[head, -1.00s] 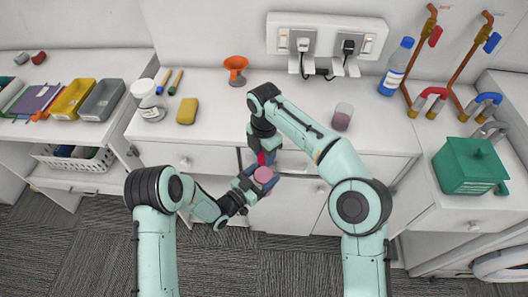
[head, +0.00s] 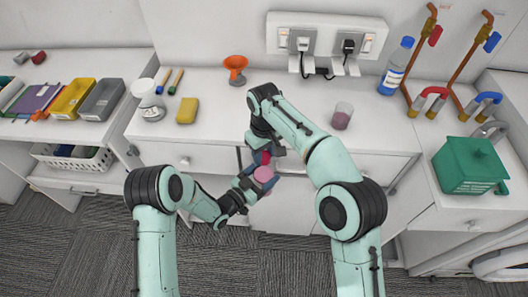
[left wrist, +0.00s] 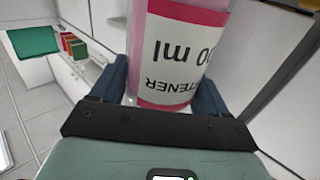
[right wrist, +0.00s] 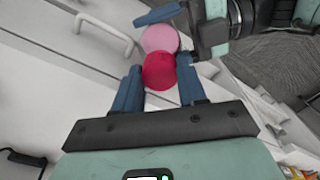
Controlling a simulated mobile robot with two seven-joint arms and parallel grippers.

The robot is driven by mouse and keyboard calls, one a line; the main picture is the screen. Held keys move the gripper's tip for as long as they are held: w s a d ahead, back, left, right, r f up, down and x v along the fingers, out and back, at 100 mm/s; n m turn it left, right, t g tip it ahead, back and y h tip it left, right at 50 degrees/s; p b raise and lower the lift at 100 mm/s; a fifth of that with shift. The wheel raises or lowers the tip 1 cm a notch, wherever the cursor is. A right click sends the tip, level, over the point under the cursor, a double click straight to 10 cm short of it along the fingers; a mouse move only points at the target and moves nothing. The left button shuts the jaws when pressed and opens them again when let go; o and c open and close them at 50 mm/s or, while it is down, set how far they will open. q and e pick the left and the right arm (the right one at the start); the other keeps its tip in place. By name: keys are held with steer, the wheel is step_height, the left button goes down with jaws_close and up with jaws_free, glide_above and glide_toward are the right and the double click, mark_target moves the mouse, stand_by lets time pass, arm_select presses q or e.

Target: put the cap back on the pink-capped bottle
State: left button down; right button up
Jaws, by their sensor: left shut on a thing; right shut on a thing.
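My left gripper (head: 260,181) is shut on the bottle (head: 263,174), a clear one with pink contents. In the left wrist view, the bottle (left wrist: 180,50) shows a white label between the fingers. My right gripper (head: 262,158) is shut on the crimson cap (right wrist: 158,72), which sits between its fingertips in the right wrist view. There the cap overlaps the near edge of the bottle's round pink top (right wrist: 160,37). Both are in front of the counter's drawers. I cannot tell whether cap and bottle touch; the bottle's mouth is not clearly seen.
The white counter (head: 230,110) behind my grippers carries a pink-filled beaker (head: 342,117), an orange funnel (head: 235,68), a yellow sponge (head: 187,111), a white-capped jar (head: 147,98) and a blue-capped bottle (head: 396,68). The counter's middle is mostly clear.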

steer(key=m, duration=0.6)
steer(key=o, duration=1.3)
steer(key=shift+c, duration=0.2)
steer(key=shift+r, duration=3.75)
